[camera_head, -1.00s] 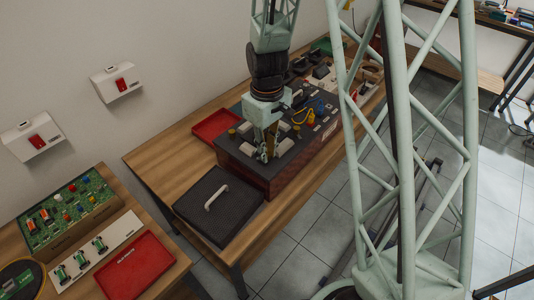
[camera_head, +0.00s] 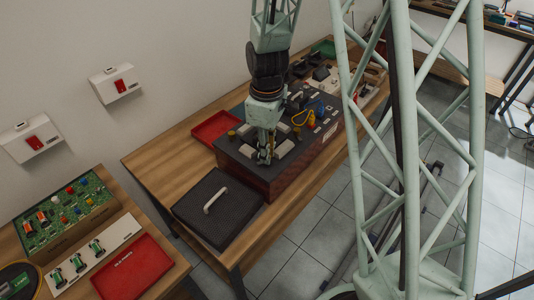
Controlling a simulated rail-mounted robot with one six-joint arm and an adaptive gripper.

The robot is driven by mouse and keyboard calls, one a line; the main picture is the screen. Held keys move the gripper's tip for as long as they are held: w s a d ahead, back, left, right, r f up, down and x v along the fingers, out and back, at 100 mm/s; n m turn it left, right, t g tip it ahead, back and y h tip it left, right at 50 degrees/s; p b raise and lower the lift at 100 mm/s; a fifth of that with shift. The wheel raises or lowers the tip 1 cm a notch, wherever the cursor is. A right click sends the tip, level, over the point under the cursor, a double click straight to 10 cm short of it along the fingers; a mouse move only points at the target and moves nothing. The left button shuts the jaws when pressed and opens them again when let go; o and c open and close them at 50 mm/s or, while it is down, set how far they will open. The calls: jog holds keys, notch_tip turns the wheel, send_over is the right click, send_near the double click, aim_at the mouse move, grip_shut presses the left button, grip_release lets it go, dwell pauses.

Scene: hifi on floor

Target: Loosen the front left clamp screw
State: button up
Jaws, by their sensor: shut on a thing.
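The hifi unit is a dark-topped box (camera_head: 237,153) with wood-coloured sides, standing open on the wooden table. Its top carries several pale blocks, yellow-capped parts and a yellow cable. My gripper (camera_head: 265,160) points down at the front left part of this top. Its fingers are closed together at the surface there. The front left clamp screw is hidden by the fingers or too small to make out.
A black lid with a pale handle (camera_head: 188,211) lies on the table in front of the unit. A red tray (camera_head: 215,127) lies behind it at the left. A separate table at the lower left holds a green circuit board (camera_head: 66,208) and a red tray (camera_head: 131,267). Bare table (camera_head: 160,160) shows at the left.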

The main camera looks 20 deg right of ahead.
jog(key=o, duration=0.8)
jog(key=shift+o, duration=0.2)
jog(key=shift+r, duration=0.2)
notch_tip(320, 180, up, 12)
jog(key=shift+f, duration=0.2)
dwell(0.4)
jog(key=shift+r, duration=0.1)
dwell(0.5)
jog(key=s+r+m+t, duration=0.2)
jog(key=s+r+m, duration=0.3)
jog(key=s+r, duration=1)
jog(key=s+r+m+t, duration=0.1)
jog(key=s+r+m, duration=0.1)
jog(key=s, duration=0.6)
jog(key=s+r+m+t+b, duration=0.1)
jog(key=s+r+m, duration=0.2)
jog(key=s, duration=0.5)
jog(key=shift+v, duration=0.75)
